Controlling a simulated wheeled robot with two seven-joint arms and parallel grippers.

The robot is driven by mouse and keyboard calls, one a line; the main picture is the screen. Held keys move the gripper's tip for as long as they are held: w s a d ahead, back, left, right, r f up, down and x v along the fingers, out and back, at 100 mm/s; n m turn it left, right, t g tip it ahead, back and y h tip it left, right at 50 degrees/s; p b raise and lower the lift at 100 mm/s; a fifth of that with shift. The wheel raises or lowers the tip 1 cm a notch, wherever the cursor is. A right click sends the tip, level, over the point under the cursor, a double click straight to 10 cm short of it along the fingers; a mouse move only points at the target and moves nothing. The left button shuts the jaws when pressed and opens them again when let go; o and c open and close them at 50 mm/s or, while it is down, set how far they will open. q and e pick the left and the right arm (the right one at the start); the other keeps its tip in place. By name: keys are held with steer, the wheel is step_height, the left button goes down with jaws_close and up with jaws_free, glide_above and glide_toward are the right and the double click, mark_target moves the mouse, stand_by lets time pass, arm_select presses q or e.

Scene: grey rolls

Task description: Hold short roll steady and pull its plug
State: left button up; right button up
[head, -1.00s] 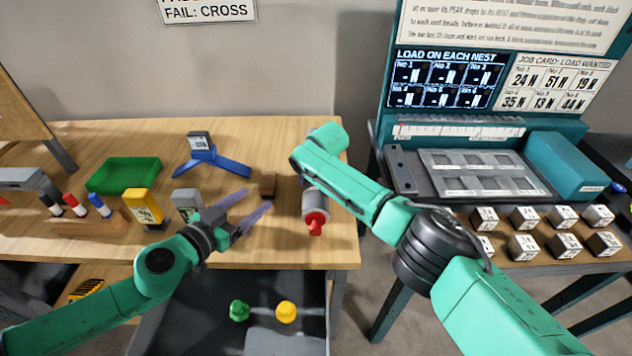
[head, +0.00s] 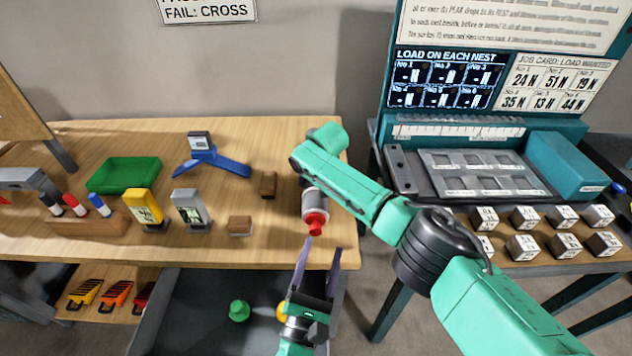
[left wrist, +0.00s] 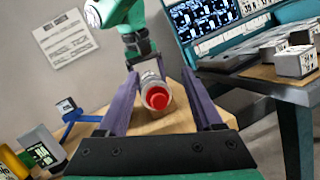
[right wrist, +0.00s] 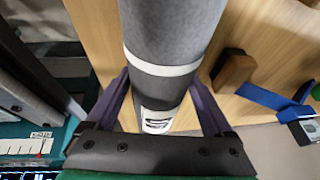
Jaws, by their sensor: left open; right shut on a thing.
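The grey roll (head: 314,197) lies on the wooden bench near its right end, with its red plug (head: 315,220) at the near end. My right gripper (right wrist: 160,88) is shut on the roll's grey body; in the head view its own arm mostly hides it. My left gripper (head: 322,246) is open and empty at the bench's front edge, just in front of the plug. In the left wrist view the red plug (left wrist: 157,98) shows between the two purple fingers, beyond their tips, apart from them as far as I can tell.
A dark bin below holds a green plug (head: 239,311) and a yellow one (head: 282,312). A teal test station (head: 470,135) stands right.

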mark_target(316, 232)
arm_select(q)
step_height(316, 232, down, 5)
steer(key=a+n+g+y, duration=0.1)
steer(key=n+g+y, duration=0.1)
steer(key=n+y, duration=0.45)
steer(key=shift+n+h, duration=0.35)
steer(key=shift+n, duration=0.1)
steer(key=w, duration=0.8)
steer(key=shift+w+f, duration=0.1)
steer(key=shift+w, duration=0.1)
steer(key=c, duration=1)
steer(key=shift+c, duration=0.2)
steer(key=s, duration=0.6)
steer(key=shift+s, duration=0.25)
